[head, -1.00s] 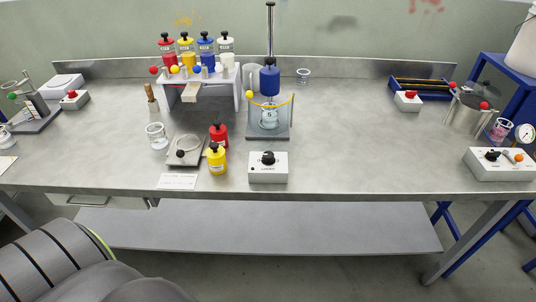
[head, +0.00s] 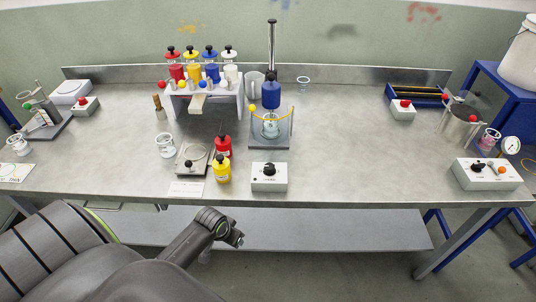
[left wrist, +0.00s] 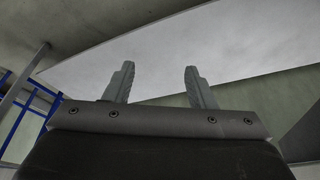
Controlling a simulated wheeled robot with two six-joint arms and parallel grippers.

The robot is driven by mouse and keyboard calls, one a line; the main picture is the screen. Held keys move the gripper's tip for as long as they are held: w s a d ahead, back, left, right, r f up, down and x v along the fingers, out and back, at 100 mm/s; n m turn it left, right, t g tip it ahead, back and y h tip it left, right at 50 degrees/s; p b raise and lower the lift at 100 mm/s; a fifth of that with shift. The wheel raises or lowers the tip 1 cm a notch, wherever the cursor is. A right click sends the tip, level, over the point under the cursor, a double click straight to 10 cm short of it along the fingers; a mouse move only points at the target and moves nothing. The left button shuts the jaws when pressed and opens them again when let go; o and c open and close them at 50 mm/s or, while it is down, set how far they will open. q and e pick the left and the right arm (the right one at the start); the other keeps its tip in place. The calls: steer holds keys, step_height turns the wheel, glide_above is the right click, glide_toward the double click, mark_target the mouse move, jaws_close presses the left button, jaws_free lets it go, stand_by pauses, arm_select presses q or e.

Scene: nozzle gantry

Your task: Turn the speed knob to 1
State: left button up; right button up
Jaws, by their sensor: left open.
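A white control box (head: 269,178) with a black knob (head: 269,169) stands near the front edge of the bench, in front of the stirrer. Its print is too small to read in the head view. In the left wrist view my left gripper (left wrist: 158,80) is open and empty, away from both boxes. My right gripper is not in view.
The stirrer (head: 271,95) stands behind the middle box over a glass beaker. A red bottle (head: 223,147) and a yellow bottle (head: 222,170) stand to the box's left, beside a scale (head: 193,160). The bench right of the box is clear. A lower shelf (head: 330,230) runs under the bench.

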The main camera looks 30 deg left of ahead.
arm_select(q)
step_height(320, 180, up, 11)
steer(key=w+d+p, duration=0.2)
steer(key=m+h+p, duration=0.1)
steer(key=m+p, duration=0.2)
glide_toward(269, 166)
steer(key=shift+m+t, duration=0.3)
steer(key=x, duration=0.6)
steer(key=p+x, duration=0.1)
steer(key=x, duration=0.1)
steer(key=shift+s+f, duration=0.15)
steer(key=shift+f, duration=0.3)
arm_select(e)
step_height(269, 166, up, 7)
arm_select(q)
steer(key=shift+c, duration=0.2)
steer(key=c, duration=0.9)
